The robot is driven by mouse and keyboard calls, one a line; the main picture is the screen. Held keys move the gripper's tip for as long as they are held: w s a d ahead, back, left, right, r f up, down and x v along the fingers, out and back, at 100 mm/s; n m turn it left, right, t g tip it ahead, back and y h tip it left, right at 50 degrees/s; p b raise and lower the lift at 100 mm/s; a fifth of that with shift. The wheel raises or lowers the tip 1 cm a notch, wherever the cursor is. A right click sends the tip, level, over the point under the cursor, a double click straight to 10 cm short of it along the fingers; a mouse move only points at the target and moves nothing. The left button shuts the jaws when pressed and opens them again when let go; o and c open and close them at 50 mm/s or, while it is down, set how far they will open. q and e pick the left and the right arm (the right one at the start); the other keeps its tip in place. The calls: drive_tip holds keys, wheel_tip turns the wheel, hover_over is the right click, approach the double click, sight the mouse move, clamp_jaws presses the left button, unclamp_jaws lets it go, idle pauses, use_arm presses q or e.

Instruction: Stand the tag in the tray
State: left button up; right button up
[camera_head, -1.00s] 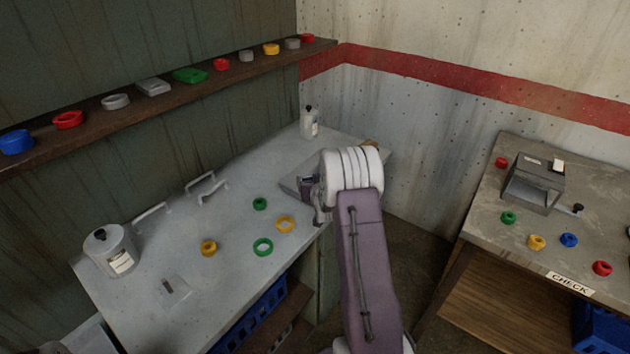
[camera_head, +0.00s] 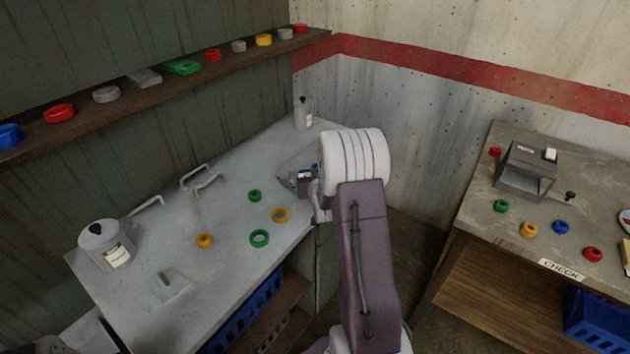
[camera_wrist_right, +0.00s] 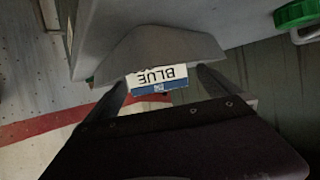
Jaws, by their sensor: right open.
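The tag (camera_wrist_right: 158,80) is a small white and blue card. It reads BLUE, upside down in the right wrist view. My right gripper (camera_wrist_right: 162,90) is open, with one finger on each side of the tag and small gaps visible. A grey angled piece (camera_wrist_right: 160,45), perhaps the tray, lies right behind the tag. In the head view my right gripper (camera_head: 310,188) is at the far right end of the grey bench, and my wrist hides most of that spot. I cannot tell whether the tag touches the grey piece.
The grey bench (camera_head: 190,222) holds green and yellow rings (camera_head: 259,239), a canister (camera_head: 105,243), a bottle (camera_head: 303,113) and wire handles (camera_head: 200,178). A shelf (camera_head: 130,103) runs along the wall. A CHECK table (camera_head: 562,269) stands at the right.

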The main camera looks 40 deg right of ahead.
drive_tip(key=v, duration=0.7)
drive_tip(key=shift+w, duration=0.1)
drive_tip(key=w+a+r+n+y+p, duration=0.1)
drive_tip(key=a+r+n+y+p, duration=0.2)
drive_tip(key=a, duration=0.5)
drive_tip(key=w+a+r+n+y+p, duration=0.1)
drive_tip(key=a+r+y+p, duration=0.1)
drive_tip(key=a+r, duration=0.5)
use_arm(q)
wheel_tip(320, 180, up, 6)
drive_tip(key=p, duration=0.1)
use_arm(e)
drive_tip(key=s+a+f+g, duration=0.2)
drive_tip(key=s+f+g, duration=0.1)
drive_tip(key=s, duration=0.4)
drive_tip(key=s+a+f+g, duration=0.2)
drive_tip(key=s+f+g, duration=0.2)
drive_tip(key=s, duration=0.3)
drive_tip(key=s+a+f+n+g+y, duration=0.1)
drive_tip(key=s+a+f+g, duration=0.2)
drive_tip(key=s+f, duration=0.2)
drive_tip(key=s, duration=0.2)
drive_tip(key=shift+s+f+g, duration=0.15)
drive_tip(key=shift+s+g, duration=0.15)
drive_tip(key=shift+g, duration=0.1)
